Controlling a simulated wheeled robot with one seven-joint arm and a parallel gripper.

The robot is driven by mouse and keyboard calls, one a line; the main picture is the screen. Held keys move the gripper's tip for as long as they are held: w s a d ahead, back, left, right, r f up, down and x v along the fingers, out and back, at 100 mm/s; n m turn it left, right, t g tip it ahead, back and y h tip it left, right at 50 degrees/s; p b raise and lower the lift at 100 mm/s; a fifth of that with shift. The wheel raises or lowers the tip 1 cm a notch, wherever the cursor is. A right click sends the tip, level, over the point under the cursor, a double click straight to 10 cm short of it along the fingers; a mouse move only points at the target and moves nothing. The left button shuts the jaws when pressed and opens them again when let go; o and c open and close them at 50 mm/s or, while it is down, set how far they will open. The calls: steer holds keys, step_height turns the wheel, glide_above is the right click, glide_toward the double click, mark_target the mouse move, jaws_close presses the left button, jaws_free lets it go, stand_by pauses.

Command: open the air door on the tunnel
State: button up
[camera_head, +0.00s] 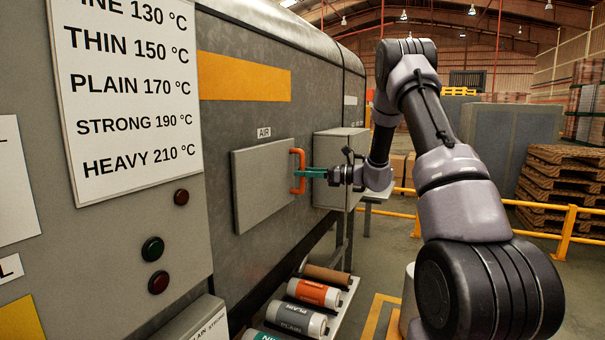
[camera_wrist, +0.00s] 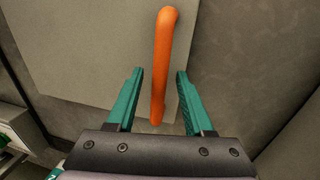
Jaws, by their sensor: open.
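The air door (camera_head: 265,188) is a flat grey square panel on the tunnel's side (camera_head: 232,112), under a small label reading AIR (camera_head: 264,132). It lies flat against the wall and looks closed. Its orange bar handle (camera_head: 299,171) stands upright at the door's right edge. My gripper (camera_head: 304,173) is at the handle. In the wrist view its two green fingers (camera_wrist: 158,88) are open, one on each side of the orange handle (camera_wrist: 161,75), with gaps showing on both sides. The grey door panel (camera_wrist: 85,50) fills the left of that view.
A grey box (camera_head: 340,150) juts from the tunnel just right of the door. Film rolls on a rack (camera_head: 312,292) stand below. A control panel with a temperature sign (camera_head: 125,95) is at left. Yellow railing (camera_head: 565,230) and stacked pallets (camera_head: 560,180) are at right.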

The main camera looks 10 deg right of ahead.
steer(key=shift+w+a, duration=0.15)
steer(key=shift+a, duration=0.3)
jaws_close()
stand_by(1.1)
